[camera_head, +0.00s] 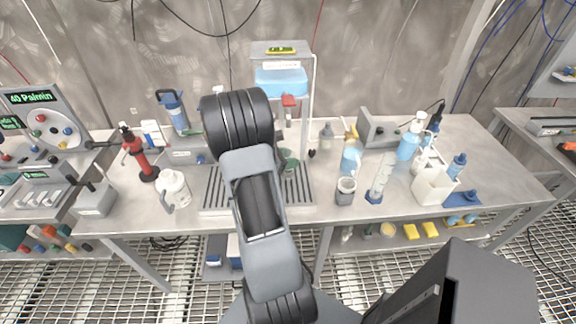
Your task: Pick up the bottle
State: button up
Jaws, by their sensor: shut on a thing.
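My arm reaches over the steel bench (325,205), and its black, rounded upper part covers the middle of the view. My gripper is hidden behind the arm, so I cannot see its fingers or anything between them. Several bottles stand on the bench, and I cannot tell which one the task means. A white jug-like bottle (173,188) stands at the left front. A bottle with blue liquid (409,146) stands at the right back. A bottle with a yellow top (351,157) stands right of centre. A small blue-capped bottle (456,167) stands at the far right.
A slatted tray (215,200) lies beneath my arm, with a dispenser stand holding a blue tank (281,80) behind it. A grey cup (345,190), a graduated cylinder (381,184) and a white box (432,187) stand at right. A red tool (139,158) stands at left.

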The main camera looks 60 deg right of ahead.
jog(key=s+a+r, duration=0.8)
jog(key=a, duration=0.2)
jog(key=shift+a+r, duration=0.3)
jog(key=shift+r, duration=0.1)
